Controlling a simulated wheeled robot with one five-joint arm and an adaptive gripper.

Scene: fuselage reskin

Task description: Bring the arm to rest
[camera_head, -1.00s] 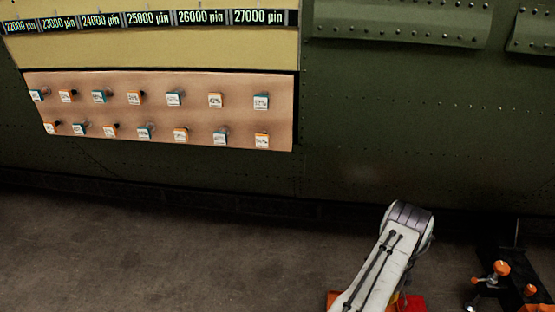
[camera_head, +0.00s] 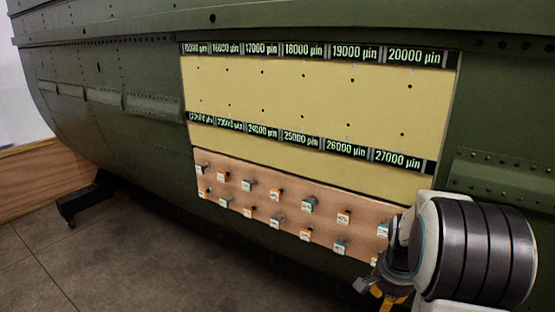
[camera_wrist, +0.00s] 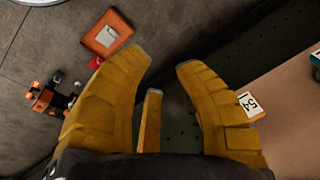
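My gripper (camera_wrist: 165,68) has yellow fingers that stand apart in the wrist view, with nothing held between them. In the head view, a yellow part of my gripper (camera_head: 385,298) shows low at the right, below my arm's large grey-and-white joint. The gripper is close to the lower right end of the copper-coloured panel (camera_head: 215,183), which also shows at the right of the wrist view (camera_wrist: 285,118). I cannot tell from the head view how far apart they are.
The green fuselage (camera_head: 120,140) fills the wall, with a yellow panel (camera_head: 310,95) above the copper one. Several small numbered fasteners stick out of the copper panel. In the wrist view, an orange box (camera_wrist: 106,35) and an orange-and-black device (camera_wrist: 48,98) lie below on the grey floor.

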